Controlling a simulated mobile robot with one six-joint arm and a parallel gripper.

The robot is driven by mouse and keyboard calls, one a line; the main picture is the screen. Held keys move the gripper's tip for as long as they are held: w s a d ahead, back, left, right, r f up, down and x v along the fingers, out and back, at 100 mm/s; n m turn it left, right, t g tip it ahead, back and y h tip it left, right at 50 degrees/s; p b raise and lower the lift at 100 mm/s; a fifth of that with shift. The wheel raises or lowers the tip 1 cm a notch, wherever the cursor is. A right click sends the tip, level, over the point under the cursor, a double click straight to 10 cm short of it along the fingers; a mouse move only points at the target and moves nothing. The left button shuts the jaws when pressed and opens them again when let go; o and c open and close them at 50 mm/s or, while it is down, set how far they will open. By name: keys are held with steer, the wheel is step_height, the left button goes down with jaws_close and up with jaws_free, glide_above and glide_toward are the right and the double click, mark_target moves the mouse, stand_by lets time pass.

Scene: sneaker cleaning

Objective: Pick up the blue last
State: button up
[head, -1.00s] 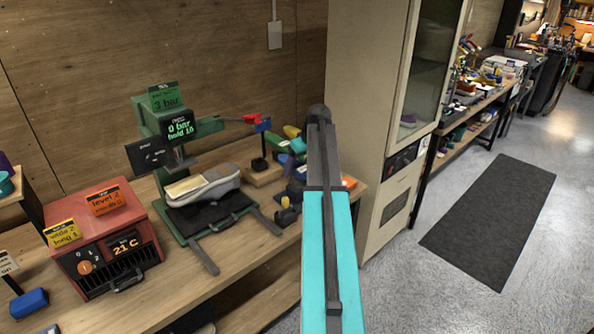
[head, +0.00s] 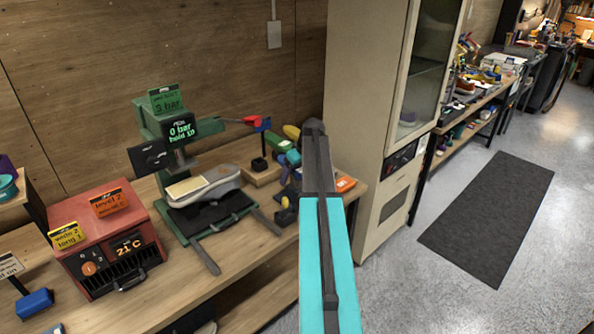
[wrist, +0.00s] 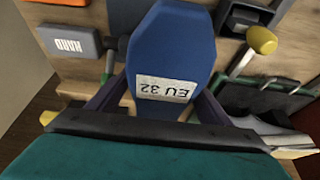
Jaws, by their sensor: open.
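The blue last (wrist: 172,40), with a white "EU 32" label, fills the middle of the wrist view. My gripper (wrist: 163,103) is open, with one finger on each side of the last's near end. I cannot tell whether the fingers touch it. In the head view my arm covers the gripper and most of the bench spot around it, so the last is not clearly seen there.
A grey block marked "HARD" (wrist: 68,46) lies left of the last, and a yellow-knobbed tool (wrist: 262,40) lies right. The green press (head: 165,125) holds a sneaker (head: 203,185). A red heater (head: 105,240) stands left, a tall cabinet (head: 360,120) right.

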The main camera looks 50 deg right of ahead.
steer(key=shift+c, duration=0.2)
steer(key=c, duration=1)
steer(key=shift+r, duration=0.25)
steer(key=shift+r+b, duration=1.55)
steer(key=shift+r, duration=3.25)
